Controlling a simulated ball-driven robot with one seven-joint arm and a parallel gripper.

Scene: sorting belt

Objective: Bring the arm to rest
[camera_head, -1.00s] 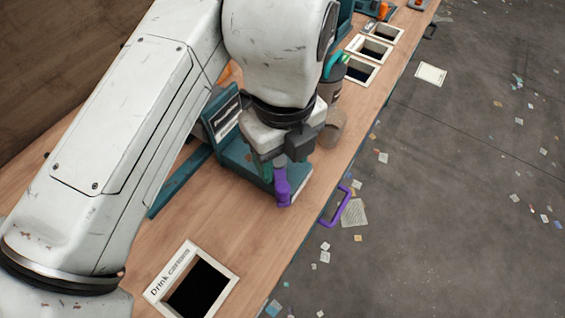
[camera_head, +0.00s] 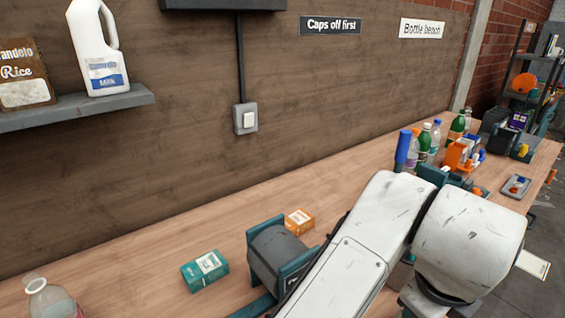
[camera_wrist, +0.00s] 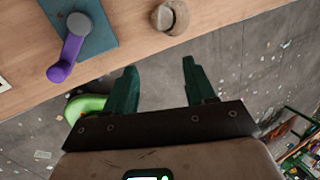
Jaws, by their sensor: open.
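My gripper (camera_wrist: 160,72) shows in the wrist view with its two dark green fingers apart and nothing between them. It hangs past the bench edge, with the littered floor behind the fingers. In the head view my arm reaches across the lower right over the bench (camera_head: 150,262), bent at a large white joint; the fingers are out of that picture. A lever with a purple handle (camera_wrist: 66,60) on a teal base (camera_wrist: 95,30) stands on the bench, apart from the fingers.
A beige round piece (camera_wrist: 170,16) sits near the bench edge. A teal carton (camera_head: 204,271), an orange carton (camera_head: 299,221) and a grey roller (camera_head: 278,257) are beside my arm. Several bottles (camera_head: 436,137) stand farther back. A green object (camera_wrist: 88,106) is below the bench edge.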

